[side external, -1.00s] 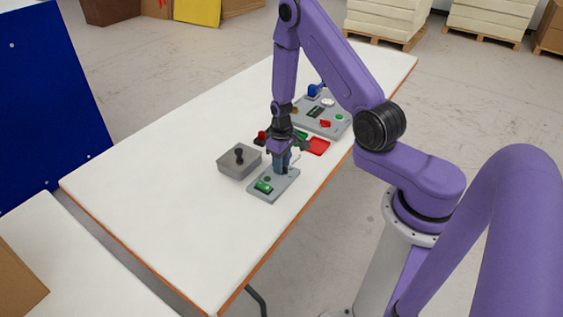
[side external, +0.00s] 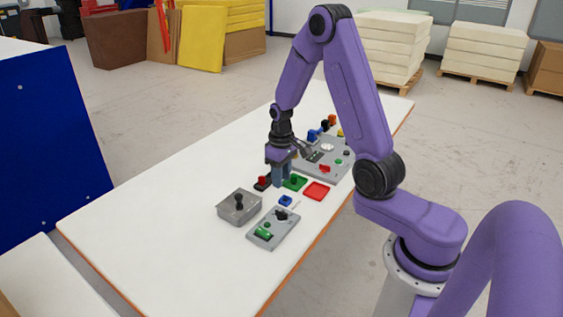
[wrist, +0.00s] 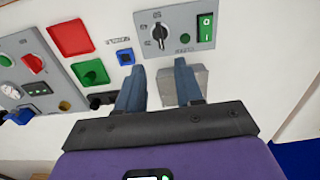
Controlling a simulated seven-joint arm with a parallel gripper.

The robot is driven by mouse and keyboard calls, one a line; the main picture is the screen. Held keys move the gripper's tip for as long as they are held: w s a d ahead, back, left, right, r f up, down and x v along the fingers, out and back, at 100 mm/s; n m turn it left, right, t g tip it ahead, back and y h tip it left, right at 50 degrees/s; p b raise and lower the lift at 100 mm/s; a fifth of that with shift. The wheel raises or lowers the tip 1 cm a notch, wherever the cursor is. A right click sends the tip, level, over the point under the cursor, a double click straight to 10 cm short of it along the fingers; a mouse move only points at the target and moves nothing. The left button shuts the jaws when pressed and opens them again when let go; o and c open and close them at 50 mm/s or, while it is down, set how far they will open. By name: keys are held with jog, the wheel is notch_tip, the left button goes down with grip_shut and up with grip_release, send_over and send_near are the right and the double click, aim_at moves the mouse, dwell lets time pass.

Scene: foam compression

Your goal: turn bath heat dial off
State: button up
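The bath heat dial appears to be the black knob (side external: 281,214) on a small grey panel (side external: 263,238) that also carries a green rocker switch (side external: 263,232). In the wrist view the black dial (wrist: 160,33) sits among printed numbers, beside the green rocker (wrist: 206,27); its exact setting is too small to read. My gripper (side external: 281,183) is over the table behind this panel, apart from the dial. In the wrist view my gripper (wrist: 160,68) has its two blue-grey fingers spread with nothing between them, and the dial lies beyond the fingertips.
A grey box with a black knob (side external: 239,211) stands left of the panel. A small blue piece (side external: 285,201), a red square (side external: 317,191), a green square (side external: 295,183) and a red-topped black piece (side external: 262,183) are near my gripper. A larger control panel (side external: 337,169) lies behind.

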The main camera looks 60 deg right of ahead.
jog(key=shift+r, duration=2.35)
jog(key=s+a+r+n, duration=0.3)
jog(key=s+a, duration=0.1)
jog(key=a, duration=0.3)
jog(key=s+a+r+n, duration=0.2)
jog(key=s+a+n, duration=0.1)
jog(key=a, duration=0.4)
jog(key=s+a+r+n, duration=0.1)
jog(key=s+n, duration=0.2)
jog(key=s, duration=0.6)
jog(key=s+a+r+n, duration=0.1)
jog(key=s+r+n, duration=0.1)
jog(key=s, duration=0.7)
jog(key=shift+s+a+r+n, duration=0.15)
jog(key=shift+s+a+n, duration=0.2)
jog(key=shift+n, duration=0.35)
